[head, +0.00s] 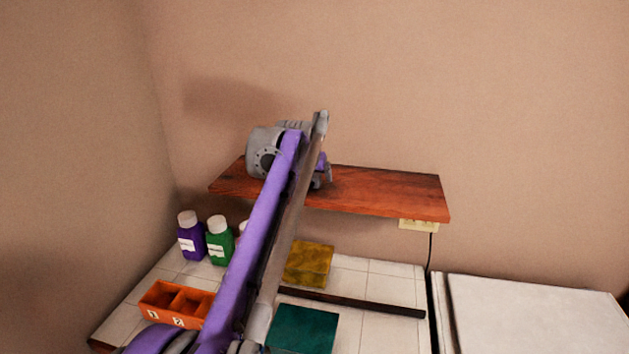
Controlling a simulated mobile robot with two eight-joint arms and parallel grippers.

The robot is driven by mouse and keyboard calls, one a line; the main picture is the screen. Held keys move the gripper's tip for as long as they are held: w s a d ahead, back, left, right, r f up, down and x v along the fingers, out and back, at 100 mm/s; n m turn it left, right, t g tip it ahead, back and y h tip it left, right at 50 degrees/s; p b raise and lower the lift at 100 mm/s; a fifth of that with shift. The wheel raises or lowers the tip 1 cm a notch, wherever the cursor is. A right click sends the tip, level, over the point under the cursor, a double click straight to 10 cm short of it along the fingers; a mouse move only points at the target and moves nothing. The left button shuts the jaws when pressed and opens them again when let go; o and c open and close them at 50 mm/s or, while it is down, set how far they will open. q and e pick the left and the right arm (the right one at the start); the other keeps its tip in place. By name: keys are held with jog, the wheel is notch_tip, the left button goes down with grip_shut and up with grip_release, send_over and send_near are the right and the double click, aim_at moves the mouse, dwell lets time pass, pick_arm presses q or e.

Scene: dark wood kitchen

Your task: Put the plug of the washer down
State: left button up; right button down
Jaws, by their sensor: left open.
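A cream wall outlet (418,224) sits on the wall just under the right end of the wooden shelf. A thin black cord (431,250) hangs from its right side and runs down behind the white washer top (535,315). The plug itself is too small and too hidden by the shelf edge to make out. My left arm reaches up across the middle of the view, and my left gripper (324,177) is at the shelf, left of the outlet and apart from it. It is open, partly hidden by the arm, with nothing seen in it. My right gripper is out of view.
The wooden shelf (390,190) juts out above the tiled counter. On the counter are a purple bottle (191,238), a green bottle (219,243), an orange divided box (165,296), a yellow block (309,264), a teal block (304,329) and a dark bar (370,304).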

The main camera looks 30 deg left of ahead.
pick_arm(q)
jog(key=shift+w+f, duration=0.15)
jog(key=c, duration=0.3)
grip_shut()
